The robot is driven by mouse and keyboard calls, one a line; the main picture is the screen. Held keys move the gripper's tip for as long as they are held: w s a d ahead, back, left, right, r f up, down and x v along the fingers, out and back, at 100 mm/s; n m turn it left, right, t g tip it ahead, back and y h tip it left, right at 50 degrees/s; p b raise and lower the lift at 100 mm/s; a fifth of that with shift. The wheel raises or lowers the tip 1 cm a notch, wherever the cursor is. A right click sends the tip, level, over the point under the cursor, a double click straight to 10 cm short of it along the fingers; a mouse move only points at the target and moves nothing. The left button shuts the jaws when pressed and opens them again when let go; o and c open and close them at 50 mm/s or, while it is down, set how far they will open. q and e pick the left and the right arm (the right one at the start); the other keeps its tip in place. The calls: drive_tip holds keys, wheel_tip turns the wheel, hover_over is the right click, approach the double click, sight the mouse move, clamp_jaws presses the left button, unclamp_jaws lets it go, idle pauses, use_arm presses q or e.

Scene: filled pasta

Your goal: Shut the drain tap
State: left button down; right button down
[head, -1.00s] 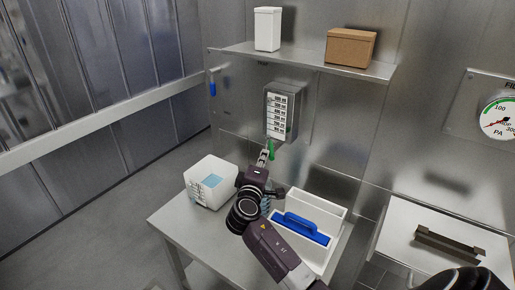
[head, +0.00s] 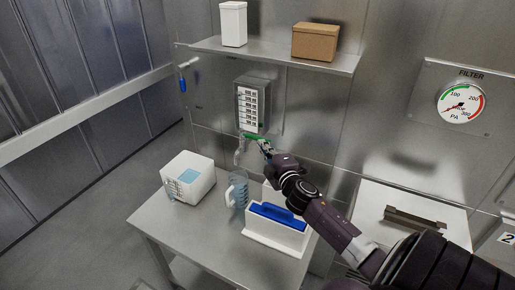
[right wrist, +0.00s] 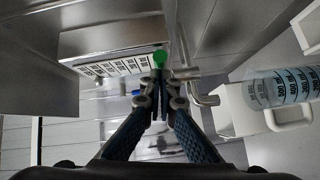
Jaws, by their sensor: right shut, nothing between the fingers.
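The drain tap's green lever (head: 257,137) sits under a steel box with a scale (head: 252,106) on the back wall. The lever lies roughly level, crosswise in the head view, above the tap's bent spout (head: 239,153). My right gripper (head: 264,146) is shut and empty at the lever's right end, very close to it; whether it touches is unclear. In the right wrist view the green lever end (right wrist: 160,57) shows just beyond the closed fingertips (right wrist: 161,78), with the steel spout (right wrist: 205,98) beside them. My left gripper is not in view.
A clear measuring jug (head: 237,190) stands on the steel table (head: 150,222) below the spout. A white container (head: 188,178) is to its left, a white caddy with a blue-handled tool (head: 279,232) to its right. A shelf (head: 270,52) holds two boxes above.

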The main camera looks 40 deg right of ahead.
drive_tip(key=shift+d+r, duration=0.2)
drive_tip(key=shift+d, duration=0.4)
